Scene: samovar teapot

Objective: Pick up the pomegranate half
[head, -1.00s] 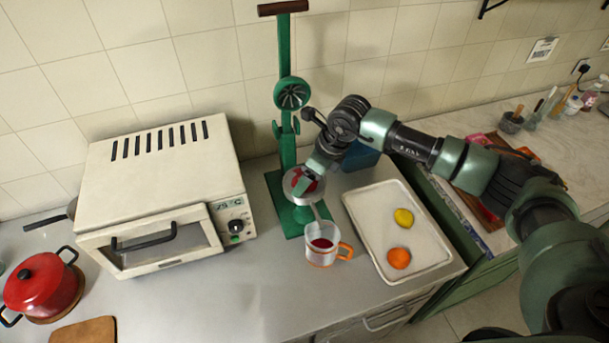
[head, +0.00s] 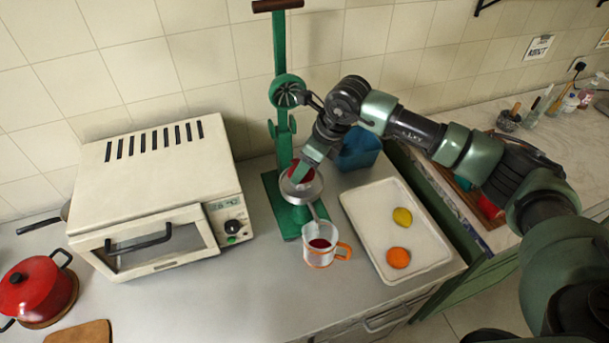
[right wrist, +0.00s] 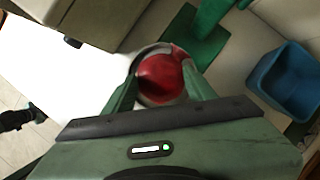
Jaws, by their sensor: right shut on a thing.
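The pomegranate half (head: 299,171) is red and sits between the fingers of my right gripper (head: 303,170), at the metal cup (head: 301,188) of the green juicer press (head: 283,110). In the right wrist view the red half (right wrist: 162,77) fills the space between the two green fingers of the gripper (right wrist: 162,88), which is shut on it. The pale round cup shows behind it. In the head view the half appears just above the cup's rim; the fingers partly cover it. My left gripper is in neither view.
A glass cup with red juice (head: 321,245) stands before the press. A white tray (head: 372,225) holds a lemon (head: 402,217) and an orange (head: 398,257). A blue container (head: 358,150) stands behind. A white oven (head: 155,185) and red pot (head: 35,288) are left.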

